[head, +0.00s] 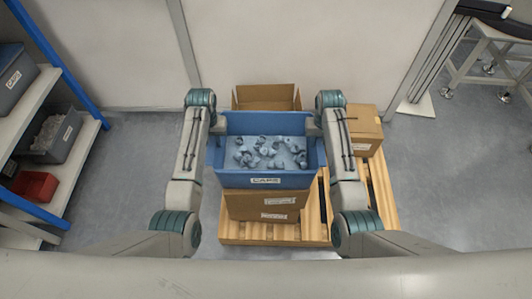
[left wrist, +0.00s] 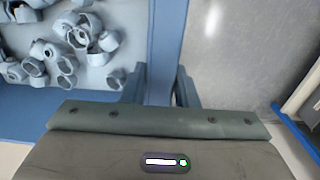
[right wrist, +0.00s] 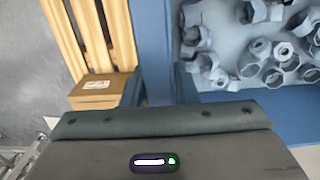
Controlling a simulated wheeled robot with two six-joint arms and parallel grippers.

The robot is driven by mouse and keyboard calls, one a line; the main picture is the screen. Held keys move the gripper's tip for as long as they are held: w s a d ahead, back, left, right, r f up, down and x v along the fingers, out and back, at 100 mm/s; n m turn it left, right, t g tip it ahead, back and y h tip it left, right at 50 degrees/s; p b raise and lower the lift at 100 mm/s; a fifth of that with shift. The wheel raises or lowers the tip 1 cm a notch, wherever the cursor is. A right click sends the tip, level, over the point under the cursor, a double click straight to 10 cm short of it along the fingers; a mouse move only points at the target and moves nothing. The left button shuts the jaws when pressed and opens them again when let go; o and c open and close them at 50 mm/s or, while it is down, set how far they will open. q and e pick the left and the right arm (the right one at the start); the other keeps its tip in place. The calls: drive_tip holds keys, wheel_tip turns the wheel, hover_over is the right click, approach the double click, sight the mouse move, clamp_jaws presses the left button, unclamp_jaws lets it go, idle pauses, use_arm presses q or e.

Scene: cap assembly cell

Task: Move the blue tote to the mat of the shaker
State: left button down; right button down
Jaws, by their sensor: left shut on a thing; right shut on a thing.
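The blue tote (head: 265,180), labelled CAPS, is in the middle of the head view and holds many loose grey caps. It is above a cardboard box; I cannot tell whether it touches the box. My left gripper (head: 217,128) is shut on the tote's left wall, and the left wrist view shows its fingers (left wrist: 160,88) on both sides of the rim. My right gripper (head: 314,129) is shut on the right wall, and the right wrist view shows its fingers (right wrist: 153,88) around that rim. No shaker or mat shows clearly.
A wooden pallet (head: 385,197) lies below, with a cardboard box (head: 262,205) under the tote, an open box (head: 265,92) behind and another box (head: 364,128) at right. A blue-posted shelf with bins (head: 50,135) stands left. A metal stand (head: 480,60) is at upper right.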

use_arm(q)
drive_tip(key=shift+w+r, duration=0.1)
drive_tip(key=shift+r, duration=0.1)
use_arm(e)
drive_tip(key=shift+w+r, duration=0.1)
drive_tip(key=shift+r, duration=0.1)
